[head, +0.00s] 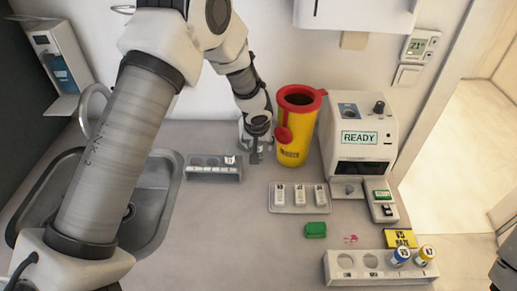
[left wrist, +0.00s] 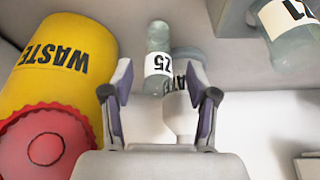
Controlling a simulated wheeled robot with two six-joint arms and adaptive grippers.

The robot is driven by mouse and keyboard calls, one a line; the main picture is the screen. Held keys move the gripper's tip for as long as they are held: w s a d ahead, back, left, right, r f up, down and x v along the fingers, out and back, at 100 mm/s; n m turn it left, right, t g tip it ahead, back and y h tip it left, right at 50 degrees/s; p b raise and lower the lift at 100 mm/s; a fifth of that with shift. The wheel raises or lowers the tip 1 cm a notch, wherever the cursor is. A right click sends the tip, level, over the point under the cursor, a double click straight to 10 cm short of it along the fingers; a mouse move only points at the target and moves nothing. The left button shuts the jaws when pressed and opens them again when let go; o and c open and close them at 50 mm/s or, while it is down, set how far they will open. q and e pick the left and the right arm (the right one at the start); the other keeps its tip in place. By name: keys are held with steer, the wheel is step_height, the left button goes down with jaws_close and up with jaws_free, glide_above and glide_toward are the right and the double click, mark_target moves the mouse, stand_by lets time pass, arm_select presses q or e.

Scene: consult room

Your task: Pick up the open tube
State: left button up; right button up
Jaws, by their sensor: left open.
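My left gripper (head: 255,155) is over the counter just left of the yellow waste bin (head: 298,140). In the left wrist view its two fingers (left wrist: 162,105) are open and apart. A clear tube (left wrist: 157,60) with a white label and no cap in sight shows between and beyond the fingertips. A pale round object (left wrist: 180,115) partly overlaps the gap, and I cannot tell what it is. In the head view the tube between the fingers cannot be made out. Another labelled tube (left wrist: 292,25) shows at the upper right of the wrist view.
The bin also fills the wrist view's left side (left wrist: 65,65). A grey rack (head: 213,175) stands left of the gripper, beside the sink (head: 160,200). A cartridge tray (head: 300,208), green block (head: 316,229), analyzer (head: 358,125) and front rack (head: 350,280) with two capped tubes are to the right.

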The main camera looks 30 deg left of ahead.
arm_select(q)
steer(key=shift+s+d+r, duration=0.1)
steer(key=shift+s+r, duration=0.05)
steer(key=shift+r, duration=0.1)
steer(key=shift+c, duration=0.7)
steer(key=shift+s+d+r, duration=0.15)
steer(key=shift+s, duration=0.05)
steer(key=c, duration=0.8)
steer(key=shift+w, duration=0.1)
jaws_close()
